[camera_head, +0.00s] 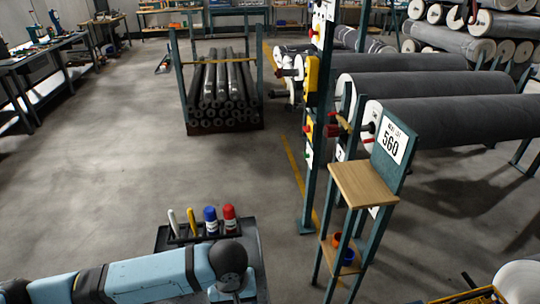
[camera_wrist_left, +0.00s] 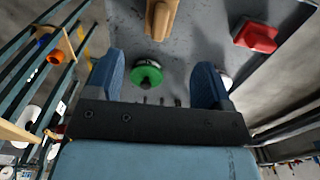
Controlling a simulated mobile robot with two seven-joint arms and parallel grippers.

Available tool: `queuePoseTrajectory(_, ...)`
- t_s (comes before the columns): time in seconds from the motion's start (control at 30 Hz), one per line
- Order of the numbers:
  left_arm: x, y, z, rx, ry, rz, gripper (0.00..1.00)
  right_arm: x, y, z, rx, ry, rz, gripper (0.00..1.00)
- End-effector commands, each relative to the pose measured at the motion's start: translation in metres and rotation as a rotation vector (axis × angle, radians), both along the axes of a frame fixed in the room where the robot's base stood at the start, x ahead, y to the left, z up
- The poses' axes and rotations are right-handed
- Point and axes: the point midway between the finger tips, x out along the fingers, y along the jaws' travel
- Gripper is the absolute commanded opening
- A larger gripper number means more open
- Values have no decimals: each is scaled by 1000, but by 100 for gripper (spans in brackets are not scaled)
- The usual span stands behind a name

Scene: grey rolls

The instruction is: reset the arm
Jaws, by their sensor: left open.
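My left arm (camera_head: 150,276) comes in from the left edge in the head view and bends at a dark joint low in the picture. Its gripper is out of that view. In the left wrist view my left gripper (camera_wrist_left: 157,64) has its two blue fingers wide apart, with nothing held between them. Beyond the fingers are a green round object (camera_wrist_left: 146,74), a wooden piece (camera_wrist_left: 162,16) and a red object (camera_wrist_left: 256,35) on a grey surface. My right arm and gripper are in neither view.
A black tray (camera_head: 172,238) with blue and red bottles and slim sticks stands close to my arm. A stand with a wooden shelf (camera_head: 364,184) and a "560" sign is at right. Grey rolls (camera_head: 455,118) lie behind it. Open floor (camera_head: 110,170) lies left.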

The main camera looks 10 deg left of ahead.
Motion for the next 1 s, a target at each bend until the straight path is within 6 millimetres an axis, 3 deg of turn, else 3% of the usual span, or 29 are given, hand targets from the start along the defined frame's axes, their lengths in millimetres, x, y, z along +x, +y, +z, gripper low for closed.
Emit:
queuePoseTrajectory(0.13,-5,-14,-1,-65,-11,-34,74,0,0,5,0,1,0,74)
queuePoseTrajectory(0.27,-12,-44,0,-229,-73,-117,74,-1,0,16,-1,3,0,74)
queuePoseTrajectory(0.4,-15,-73,4,-420,-217,-207,74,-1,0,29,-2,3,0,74)
queuePoseTrajectory(0.53,-14,-80,8,-521,-394,-258,74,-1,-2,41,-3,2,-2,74)
queuePoseTrajectory(0.73,-21,-53,3,-502,-681,-306,74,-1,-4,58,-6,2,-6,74)
queuePoseTrajectory(1.0,-65,31,-17,-202,-943,-406,74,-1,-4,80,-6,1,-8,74)
